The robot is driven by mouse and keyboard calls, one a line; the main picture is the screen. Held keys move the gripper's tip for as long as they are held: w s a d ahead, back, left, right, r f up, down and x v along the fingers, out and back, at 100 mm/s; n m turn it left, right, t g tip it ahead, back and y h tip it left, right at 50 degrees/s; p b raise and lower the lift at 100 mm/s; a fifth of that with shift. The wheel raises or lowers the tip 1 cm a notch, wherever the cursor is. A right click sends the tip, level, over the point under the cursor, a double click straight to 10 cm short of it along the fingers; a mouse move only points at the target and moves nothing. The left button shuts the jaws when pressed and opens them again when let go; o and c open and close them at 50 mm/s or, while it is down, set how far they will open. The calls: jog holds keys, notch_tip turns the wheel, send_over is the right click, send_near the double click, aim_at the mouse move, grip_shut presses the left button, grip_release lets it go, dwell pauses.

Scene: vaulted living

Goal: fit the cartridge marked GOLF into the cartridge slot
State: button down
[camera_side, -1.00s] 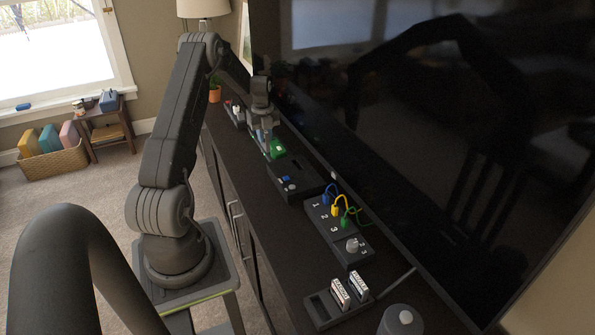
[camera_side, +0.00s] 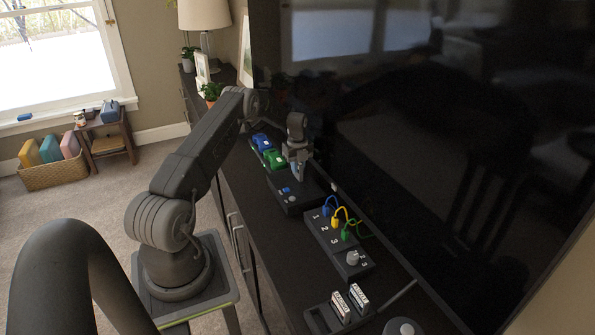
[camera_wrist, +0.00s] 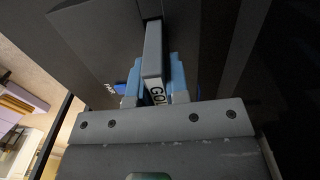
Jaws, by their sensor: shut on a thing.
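The cartridge with a white label reading "GOL" (camera_wrist: 153,50) is grey and stands out from between the light-blue finger pads of my gripper (camera_wrist: 158,82) in the wrist view. The rest of its label is hidden. In the side view my gripper (camera_side: 297,170) is over the dark console box (camera_side: 291,205), where the cartridge is too small to make out. The cartridge slot (camera_wrist: 150,8) shows as a dark gap in line with the cartridge's far end. I cannot tell whether that end is inside the slot.
A blue block (camera_side: 260,142) and a green block (camera_side: 274,159) sit just behind the box. Nearer are a numbered panel (camera_side: 325,228) with coloured cables, a knob (camera_side: 352,258) and a tray with two white-labelled pieces (camera_side: 340,308). The large screen (camera_side: 440,150) stands close on the right.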

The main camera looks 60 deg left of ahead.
jog(key=shift+f, duration=0.95)
jog(key=shift+f, duration=0.2)
jog(key=c, duration=1.1)
grip_release()
jog(key=shift+r, duration=0.1)
notch_tip(320, 180, up, 12)
jog(key=shift+r, duration=0.1)
